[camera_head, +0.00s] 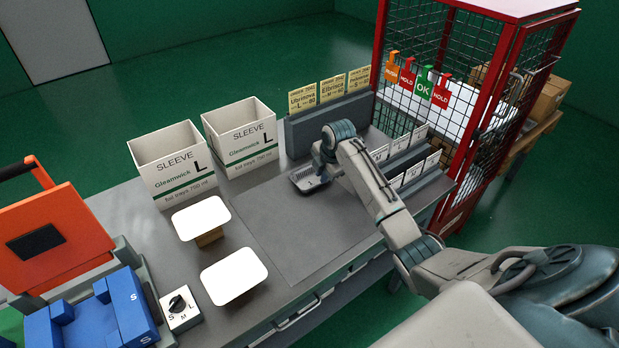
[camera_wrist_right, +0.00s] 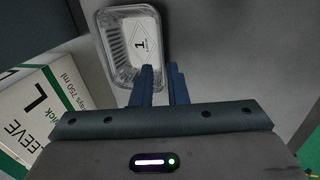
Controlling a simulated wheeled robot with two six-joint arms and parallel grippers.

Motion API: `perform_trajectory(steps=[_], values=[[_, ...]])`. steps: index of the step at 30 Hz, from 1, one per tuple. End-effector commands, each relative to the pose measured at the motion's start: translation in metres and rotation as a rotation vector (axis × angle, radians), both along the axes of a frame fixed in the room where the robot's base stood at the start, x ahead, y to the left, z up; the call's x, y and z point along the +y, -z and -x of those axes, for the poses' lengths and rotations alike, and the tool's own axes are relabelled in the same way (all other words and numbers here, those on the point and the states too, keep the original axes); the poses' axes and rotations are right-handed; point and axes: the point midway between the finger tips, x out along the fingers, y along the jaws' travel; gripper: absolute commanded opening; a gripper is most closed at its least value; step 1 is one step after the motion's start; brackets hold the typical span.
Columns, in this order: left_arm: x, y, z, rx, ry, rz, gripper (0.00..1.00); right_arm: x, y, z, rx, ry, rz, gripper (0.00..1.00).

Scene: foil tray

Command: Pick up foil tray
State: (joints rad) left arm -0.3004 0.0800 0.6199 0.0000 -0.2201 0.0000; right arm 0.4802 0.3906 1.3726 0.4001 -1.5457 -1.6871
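The foil tray (camera_head: 307,180) is a small silver open tray on the grey worktop, in front of the grey holder with yellow cards. In the right wrist view the foil tray (camera_wrist_right: 108,45) shows ribbed walls and a white label marked "1" on its floor. My right gripper (camera_head: 326,172) reaches down at the tray's right side. In the right wrist view its two blue fingers (camera_wrist_right: 161,70) stand a little apart, with their tips at the tray's near right rim; contact is unclear. My left gripper is not in view.
Two white sleeve boxes (camera_head: 173,180) (camera_head: 240,155) stand left of the tray. Two white-topped pads (camera_head: 201,217) (camera_head: 234,275), a selector box (camera_head: 180,308) and an orange-blue machine (camera_head: 50,240) are further left. A red mesh cage (camera_head: 440,70) stands right. The mid worktop is clear.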

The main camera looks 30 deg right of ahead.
Motion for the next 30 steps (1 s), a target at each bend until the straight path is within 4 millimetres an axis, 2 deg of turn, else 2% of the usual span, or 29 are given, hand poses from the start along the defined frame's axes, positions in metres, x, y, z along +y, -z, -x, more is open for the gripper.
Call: perform_trajectory(steps=[8,12,18,30], values=[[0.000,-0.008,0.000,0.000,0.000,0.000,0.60,0.001,0.021,-0.007,0.002,0.000,0.000,0.13],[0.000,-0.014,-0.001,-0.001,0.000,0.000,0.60,0.002,0.041,-0.013,0.004,0.000,-0.002,0.13],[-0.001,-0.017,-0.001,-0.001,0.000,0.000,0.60,0.001,0.060,-0.020,0.000,0.001,0.000,0.13],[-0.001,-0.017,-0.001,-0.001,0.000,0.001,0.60,0.001,0.064,-0.021,-0.001,0.000,0.001,0.13]])
